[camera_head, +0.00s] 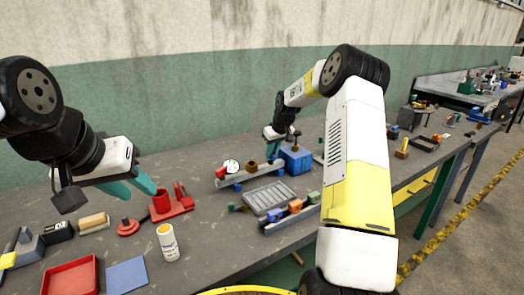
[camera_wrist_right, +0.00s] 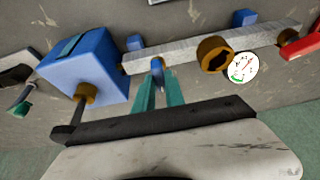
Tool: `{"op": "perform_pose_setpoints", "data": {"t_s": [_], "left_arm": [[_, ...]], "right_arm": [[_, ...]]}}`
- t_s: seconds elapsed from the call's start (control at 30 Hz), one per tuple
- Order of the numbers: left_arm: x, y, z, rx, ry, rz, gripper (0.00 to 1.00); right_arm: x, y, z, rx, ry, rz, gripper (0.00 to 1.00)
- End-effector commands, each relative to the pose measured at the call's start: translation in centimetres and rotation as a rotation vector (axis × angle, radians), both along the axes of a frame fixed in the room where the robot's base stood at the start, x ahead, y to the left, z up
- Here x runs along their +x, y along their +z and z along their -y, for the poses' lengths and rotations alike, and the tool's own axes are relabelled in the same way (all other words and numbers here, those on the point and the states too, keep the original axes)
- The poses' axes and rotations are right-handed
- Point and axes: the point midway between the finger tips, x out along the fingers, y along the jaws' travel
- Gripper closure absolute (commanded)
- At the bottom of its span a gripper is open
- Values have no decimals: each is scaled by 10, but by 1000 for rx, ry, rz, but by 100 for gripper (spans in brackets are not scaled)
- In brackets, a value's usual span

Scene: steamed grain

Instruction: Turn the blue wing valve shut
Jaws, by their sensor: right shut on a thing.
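The blue wing valve (camera_wrist_right: 157,65) shows in the right wrist view as a small blue piece at the grey pipe (camera_wrist_right: 190,46), between the blue box and a brass fitting. The teal fingertips of my right gripper (camera_wrist_right: 157,75) are closed together on it and cover most of it. In the head view my right gripper (camera_head: 278,134) is beside the blue box (camera_head: 296,159), and the valve cannot be made out there. My left gripper (camera_head: 143,194) is open and empty, its teal fingers apart above the bench near a red cup (camera_head: 160,200).
The pipe carries a brass fitting (camera_wrist_right: 212,53), a round white gauge (camera_wrist_right: 243,67) and a red handle (camera_wrist_right: 302,44). A grey grated tray (camera_head: 269,198) lies in front. A white bottle (camera_head: 168,243), red tray (camera_head: 70,278) and blue pad (camera_head: 127,275) are nearer.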

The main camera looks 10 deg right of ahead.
Motion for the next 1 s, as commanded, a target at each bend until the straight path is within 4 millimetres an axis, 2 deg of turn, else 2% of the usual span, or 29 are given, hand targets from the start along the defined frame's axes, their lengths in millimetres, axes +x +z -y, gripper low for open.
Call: {"op": "perform_pose_setpoints", "data": {"t_s": [0.43, 0.47, 0.57, 0.87, 1.0], "left_arm": [[0, 0, 0, 0, 0, 0, 64], [0, 0, 0, 0, 0, 0, 64], [0, 0, 0, 0, 0, 0, 64], [0, 0, 0, 0, 0, 0, 64], [0, 0, 0, 0, 0, 0, 64]], "right_arm": [[1, 1, 0, -2, 15, 3, 100], [1, 1, 0, -2, 15, 3, 83], [1, 1, 0, -2, 14, 3, 64], [0, 1, 0, -2, 13, 1, 64], [-3, 11, 2, -3, 13, 2, 64]]}}
